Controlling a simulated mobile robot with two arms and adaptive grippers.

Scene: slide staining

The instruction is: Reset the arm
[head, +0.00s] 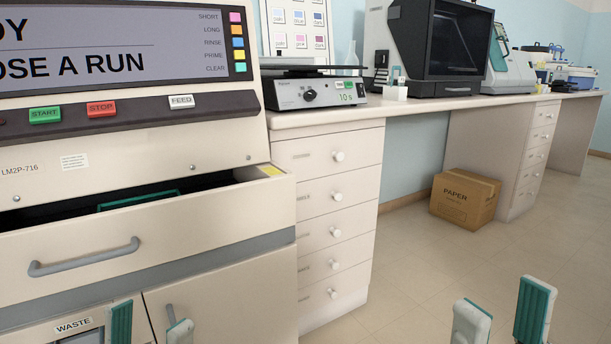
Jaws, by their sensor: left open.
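My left gripper (149,325) is at the bottom left, in front of the staining machine's lower front. Its two fingers, one with a green ribbed pad, stand apart with nothing between them. My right gripper (502,317) is at the bottom right, over the floor. Its two pale fingers with green pads are apart and empty. Both grippers are cut off by the lower picture edge, so the arms are hidden.
The staining machine (130,135) fills the left side. Its drawer (190,235) is pulled out, with a green item (138,201) inside. A bench (320,118) with white-knobbed drawers runs back right. A cardboard box (464,199) sits beneath it. The floor (430,270) at right is clear.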

